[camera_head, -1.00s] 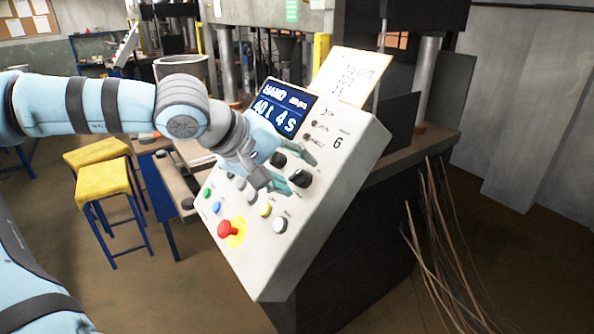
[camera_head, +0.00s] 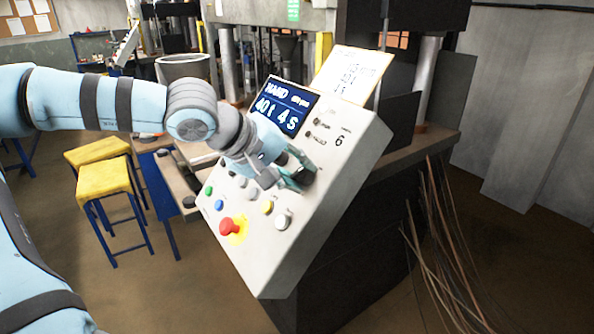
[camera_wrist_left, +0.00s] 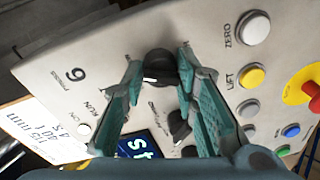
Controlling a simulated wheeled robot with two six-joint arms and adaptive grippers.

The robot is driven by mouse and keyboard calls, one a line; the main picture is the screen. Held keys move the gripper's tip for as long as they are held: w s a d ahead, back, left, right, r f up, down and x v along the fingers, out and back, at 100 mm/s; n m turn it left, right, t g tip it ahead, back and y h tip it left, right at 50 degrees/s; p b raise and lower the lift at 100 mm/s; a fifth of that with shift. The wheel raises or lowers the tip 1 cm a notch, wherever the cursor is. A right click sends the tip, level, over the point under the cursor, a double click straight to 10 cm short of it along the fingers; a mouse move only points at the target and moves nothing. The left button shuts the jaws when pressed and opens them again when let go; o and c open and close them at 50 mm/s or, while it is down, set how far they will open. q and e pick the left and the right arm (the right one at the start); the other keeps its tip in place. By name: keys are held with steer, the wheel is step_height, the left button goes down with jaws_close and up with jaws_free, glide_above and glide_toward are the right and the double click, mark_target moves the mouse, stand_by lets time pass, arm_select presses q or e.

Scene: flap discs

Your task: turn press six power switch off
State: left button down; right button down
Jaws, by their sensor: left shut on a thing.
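The press six control panel (camera_head: 345,165) is a tilted, light-coloured box with a "6" near its upper right. Its blue screen (camera_head: 283,107) is lit and shows "40 t 4 s". My left gripper (camera_head: 302,178) is at the black rotary knob on the panel's right side, below the indicator lamps. In the left wrist view this knob (camera_wrist_left: 160,66), with a white pointer mark, sits between the two green fingertips, which are shut on it. A second black knob (camera_wrist_left: 180,124) is beside the fingers. Its label is too small to read. My right gripper is out of view.
A red mushroom button (camera_head: 229,227) on a yellow disc and several coloured buttons lie lower on the panel. A paper card (camera_head: 352,75) stands behind the panel's top edge. Yellow stools (camera_head: 104,178) stand at left, and cables (camera_head: 440,230) hang at right.

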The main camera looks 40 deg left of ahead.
arm_select(q)
steer(key=n+b, duration=0.1)
steer(key=n, duration=0.5)
steer(key=shift+f+b, duration=0.1)
steer(key=shift+b, duration=0.25)
steer(key=n, duration=0.2)
steer(key=n+b, duration=0.1)
steer(key=n, duration=0.2)
steer(key=shift+a+g+h, duration=0.1)
steer(key=shift+g+h, duration=0.2)
steer(key=shift+n, duration=0.3)
steer(key=c, duration=1.3)
jaws_free()
